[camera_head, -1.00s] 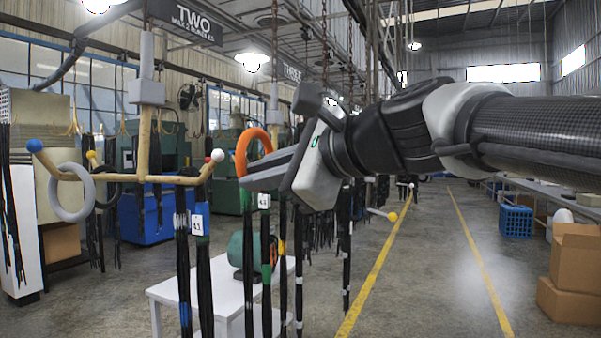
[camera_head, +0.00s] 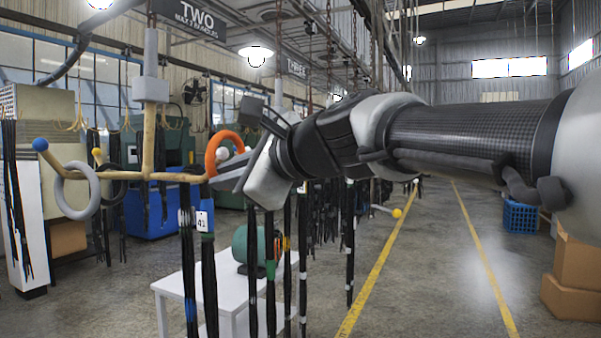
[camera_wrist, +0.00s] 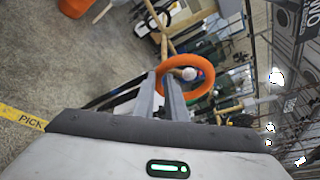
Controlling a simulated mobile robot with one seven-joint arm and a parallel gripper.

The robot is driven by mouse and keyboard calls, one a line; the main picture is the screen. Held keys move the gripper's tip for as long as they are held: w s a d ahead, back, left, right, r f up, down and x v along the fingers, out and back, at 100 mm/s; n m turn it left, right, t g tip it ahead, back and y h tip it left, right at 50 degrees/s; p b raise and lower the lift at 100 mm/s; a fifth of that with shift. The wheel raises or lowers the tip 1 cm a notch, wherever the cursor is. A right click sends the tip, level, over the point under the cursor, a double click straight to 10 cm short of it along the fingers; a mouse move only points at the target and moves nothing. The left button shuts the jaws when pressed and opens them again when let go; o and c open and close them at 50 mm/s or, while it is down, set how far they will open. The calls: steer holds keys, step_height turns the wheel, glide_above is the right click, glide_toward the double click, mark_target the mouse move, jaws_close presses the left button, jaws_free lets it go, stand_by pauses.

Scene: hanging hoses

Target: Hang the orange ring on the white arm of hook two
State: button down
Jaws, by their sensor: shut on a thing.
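The orange ring (camera_head: 211,156) is held in my gripper (camera_head: 222,180), whose fingers are shut on its lower edge. In the wrist view, the ring (camera_wrist: 187,59) stands up from the fingertips (camera_wrist: 166,82). Hook two (camera_head: 148,150) is a wooden hanger with ball-tipped arms under the sign TWO. Its white ball (camera_head: 222,153) shows within the ring's opening. I cannot tell whether the tip has passed through the ring. The red ball is hidden in the head view.
A grey ring (camera_head: 63,203) hangs near the blue-tipped arm (camera_head: 40,145), and a dark ring hangs behind it. Black hoses (camera_head: 208,270) hang below hook two's right side. A white table (camera_head: 180,287) stands below. The marked aisle at right is clear.

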mark_target(207, 171)
steer(key=shift+w+a+r+p, duration=0.1)
steer(key=shift+w+a+p, duration=0.2)
steer(key=shift+a, duration=0.5)
steer(key=shift+w+a+f+p, duration=0.1)
steer(key=shift+w+a+p, duration=0.2)
steer(key=shift+a, duration=0.55)
steer(key=shift+w+a+r+p, duration=0.15)
steer(key=shift+w+a, duration=0.25)
steer(key=shift+a, duration=0.4)
steer(key=shift+a+f+b, duration=0.25)
steer(key=shift+f+b, duration=0.15)
steer(key=shift+f, duration=0.15)
step_height(207, 171, down, 5)
steer(key=w+a+b, duration=0.1)
steer(key=a+b, duration=0.1)
steer(key=b, duration=0.2)
steer(key=shift+w+a+f, duration=0.15)
steer(key=shift+a+f, duration=0.05)
steer(key=shift+a, duration=0.05)
steer(key=c, duration=1.7)
jaws_free()
